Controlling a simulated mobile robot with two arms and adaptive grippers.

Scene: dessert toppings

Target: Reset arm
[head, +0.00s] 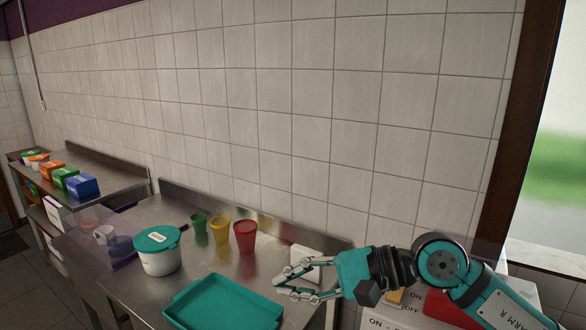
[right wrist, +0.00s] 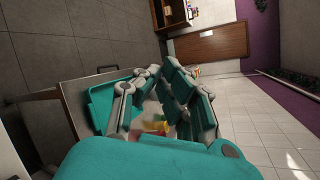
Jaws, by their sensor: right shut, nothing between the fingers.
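My right gripper (head: 278,284) is shut and empty. It hangs above the right end of the steel table (head: 317,239), pointing left, just right of the teal tray (head: 221,297) in the head view. The right wrist view shows its fingers (right wrist: 162,74), with part of the tray (right wrist: 99,105) beyond them on the left. My left gripper is not in view.
A white tub with a teal lid (head: 158,262) stands on the table, with green (head: 199,228), yellow (head: 220,231) and red cups (head: 245,237) to its right. Several coloured boxes (head: 66,178) stand on a farther table. A tiled wall (head: 300,110) rises behind.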

